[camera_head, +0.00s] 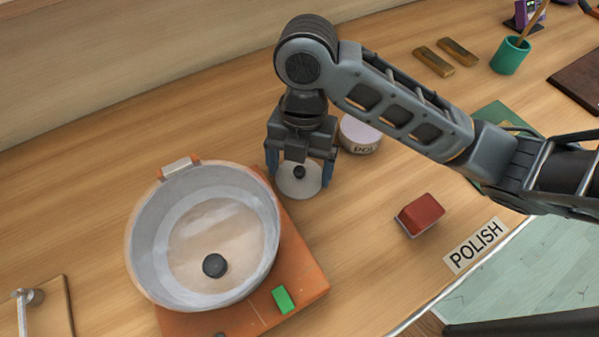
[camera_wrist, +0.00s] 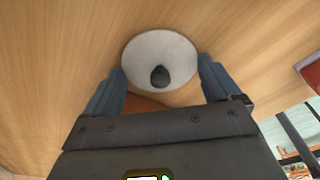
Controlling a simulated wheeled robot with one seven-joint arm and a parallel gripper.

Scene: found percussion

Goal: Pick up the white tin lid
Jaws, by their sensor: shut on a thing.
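The white tin lid (camera_head: 292,190) is a round pale disc with a black knob, below my gripper (camera_head: 301,178) in the head view. In the wrist view the lid (camera_wrist: 145,50) fills the space just past the fingertips, its black knob facing the camera. My gripper (camera_wrist: 161,82) has one blue finger at each side of the lid and is shut on it. I cannot tell whether the lid is clear of the table. The gripper hides part of the lid in the head view.
A round tin (camera_head: 358,137) lettered "POL" stands just right of the gripper. A large pan (camera_head: 146,262) sits on an orange board (camera_head: 304,258) at the left. A red block (camera_head: 421,213) and a "POLISH" label (camera_head: 475,245) lie at the right. Bare table lies between.

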